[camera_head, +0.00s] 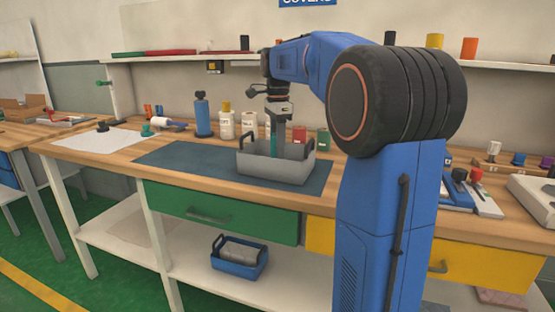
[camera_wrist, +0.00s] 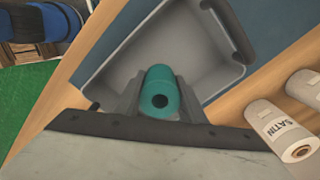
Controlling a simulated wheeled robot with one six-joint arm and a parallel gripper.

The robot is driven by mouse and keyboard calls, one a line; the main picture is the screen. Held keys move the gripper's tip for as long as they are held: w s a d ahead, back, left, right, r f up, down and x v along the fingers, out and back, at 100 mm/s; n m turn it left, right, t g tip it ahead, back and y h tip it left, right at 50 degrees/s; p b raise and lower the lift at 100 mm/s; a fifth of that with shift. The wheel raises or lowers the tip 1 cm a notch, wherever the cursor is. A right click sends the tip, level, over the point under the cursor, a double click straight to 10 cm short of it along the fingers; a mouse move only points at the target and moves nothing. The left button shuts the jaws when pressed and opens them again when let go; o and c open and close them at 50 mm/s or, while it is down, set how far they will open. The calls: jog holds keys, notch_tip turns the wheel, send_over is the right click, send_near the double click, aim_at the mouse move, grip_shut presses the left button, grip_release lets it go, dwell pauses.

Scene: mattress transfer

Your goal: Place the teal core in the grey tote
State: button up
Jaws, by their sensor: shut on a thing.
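The grey tote (camera_head: 276,168) is an open tray with handles, standing on the dark mat. In the head view my gripper (camera_head: 277,122) points down over the tote, and a teal sliver of the core shows below it at the tote's back. In the wrist view the tote (camera_wrist: 190,62) lies behind the core. Whether the core touches the tote floor cannot be told.
Bottles (camera_head: 226,120), a blue cylinder (camera_head: 202,115) and red and green cans (camera_head: 322,139) stand behind the tote. The dark mat (camera_head: 180,160) is clear left of it. A blue tote (camera_head: 240,258) sits on the lower shelf.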

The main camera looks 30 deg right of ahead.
jog(key=shift+f, duration=2)
jog(key=o, duration=1)
jog(key=shift+f, duration=0.1)
jog(key=shift+o, duration=0.2)
notch_tip(320, 180, up, 12)
